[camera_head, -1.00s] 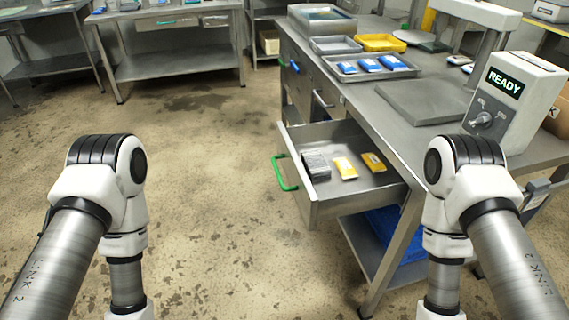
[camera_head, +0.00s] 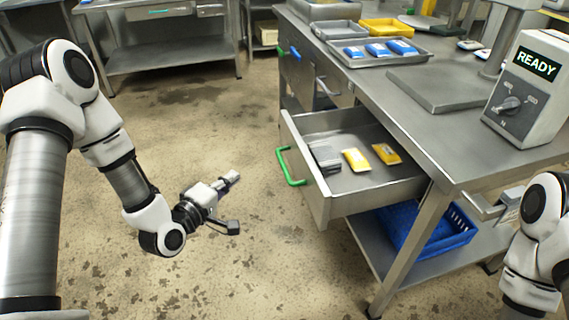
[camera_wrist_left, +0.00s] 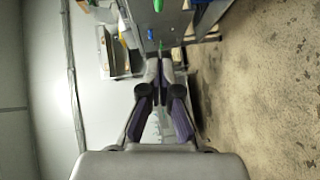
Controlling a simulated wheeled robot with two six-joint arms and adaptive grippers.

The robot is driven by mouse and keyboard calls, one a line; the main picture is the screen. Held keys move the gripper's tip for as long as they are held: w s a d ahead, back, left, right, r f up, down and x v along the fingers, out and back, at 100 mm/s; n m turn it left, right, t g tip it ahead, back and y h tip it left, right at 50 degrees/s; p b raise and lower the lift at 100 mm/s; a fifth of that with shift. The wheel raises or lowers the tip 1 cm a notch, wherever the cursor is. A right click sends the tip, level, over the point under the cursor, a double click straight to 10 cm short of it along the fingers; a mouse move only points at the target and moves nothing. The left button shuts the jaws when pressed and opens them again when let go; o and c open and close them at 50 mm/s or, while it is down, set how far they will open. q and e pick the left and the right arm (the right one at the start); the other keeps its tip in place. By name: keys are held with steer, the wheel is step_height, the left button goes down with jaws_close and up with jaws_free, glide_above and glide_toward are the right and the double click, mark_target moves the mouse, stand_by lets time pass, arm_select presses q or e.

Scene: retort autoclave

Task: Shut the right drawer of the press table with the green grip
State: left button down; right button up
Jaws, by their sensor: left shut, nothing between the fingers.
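The right drawer (camera_head: 352,185) of the press table (camera_head: 440,135) is pulled well out. It holds a grey block and two yellow packets. Its green grip (camera_head: 290,167) is on the drawer's front panel. My left gripper (camera_head: 234,178) is to the left of the green grip, apart from it, above the floor. In the left wrist view, the left gripper's fingers (camera_wrist_left: 160,70) are together with nothing between them. A small green spot shows just beyond the fingertips there; I cannot tell which thing it is. My right gripper is out of view; only part of my right arm shows.
A control box reading READY (camera_head: 529,85) and trays with blue packets (camera_head: 376,49) stand on the table top. A blue crate (camera_head: 428,240) sits on the shelf below. Another bench (camera_head: 165,62) stands at the back left. The floor left of the drawer is clear.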

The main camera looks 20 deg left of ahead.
arm_select(q)
steer(key=d+x, duration=0.2)
steer(key=x, duration=1)
steer(key=shift+d+b, duration=0.3)
steer(key=shift+d, duration=0.2)
steer(key=shift+w+d+f, duration=0.1)
steer(key=shift+d, duration=0.05)
